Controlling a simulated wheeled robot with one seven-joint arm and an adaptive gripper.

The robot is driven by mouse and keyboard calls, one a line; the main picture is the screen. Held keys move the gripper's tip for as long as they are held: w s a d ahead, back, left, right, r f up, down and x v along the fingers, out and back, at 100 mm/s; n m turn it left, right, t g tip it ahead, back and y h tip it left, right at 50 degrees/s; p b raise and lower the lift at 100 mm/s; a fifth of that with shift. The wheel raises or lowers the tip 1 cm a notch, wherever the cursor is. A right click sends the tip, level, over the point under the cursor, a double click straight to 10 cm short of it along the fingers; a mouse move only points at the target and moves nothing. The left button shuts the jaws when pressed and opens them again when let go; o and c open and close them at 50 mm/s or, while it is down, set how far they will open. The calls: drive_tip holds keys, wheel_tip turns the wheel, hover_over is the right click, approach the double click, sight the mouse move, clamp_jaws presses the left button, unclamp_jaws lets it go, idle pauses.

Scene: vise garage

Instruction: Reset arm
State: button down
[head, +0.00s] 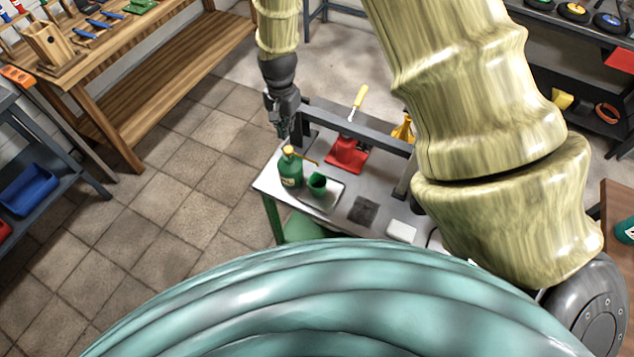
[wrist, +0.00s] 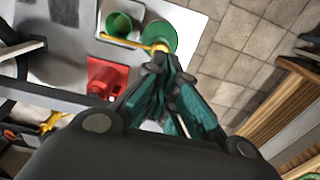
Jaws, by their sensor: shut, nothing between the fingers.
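My gripper (head: 283,131) hangs at the left end of the small work table (head: 391,213), just beyond a green bottle (head: 290,170). In the wrist view the fingers of my gripper (wrist: 165,62) come together and hold nothing. The green bottle with a yellow spout shows beyond the fingertips in the wrist view (wrist: 157,32). I cannot tell whether the fingers touch the bottle. A green cup (head: 317,184) stands beside the bottle on a light tray.
A dark square and a white block lie nearer me on the table. A wooden workbench (head: 150,65) stands at left. Tiled floor between is clear.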

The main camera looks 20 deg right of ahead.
drive_tip(key=shift+r, duration=0.4)
drive_tip(key=shift+s+f, duration=0.1)
drive_tip(key=s+d+f+n, duration=0.2)
drive_tip(key=s+f+n, duration=0.1)
drive_tip(key=s+f, duration=0.65)
drive_tip(key=s+d+f+n, duration=0.1)
drive_tip(key=s+f+n, duration=0.35)
drive_tip(key=s, duration=0.95)
drive_tip(key=s+f+n, duration=0.3)
drive_tip(key=s+f, duration=0.3)
drive_tip(key=s, duration=0.7)
wheel_tip(320, 180, down, 12)
drive_tip(key=b, duration=1.2)
drive_tip(key=shift+w+r+b, duration=0.15)
drive_tip(key=shift+b, duration=0.2)
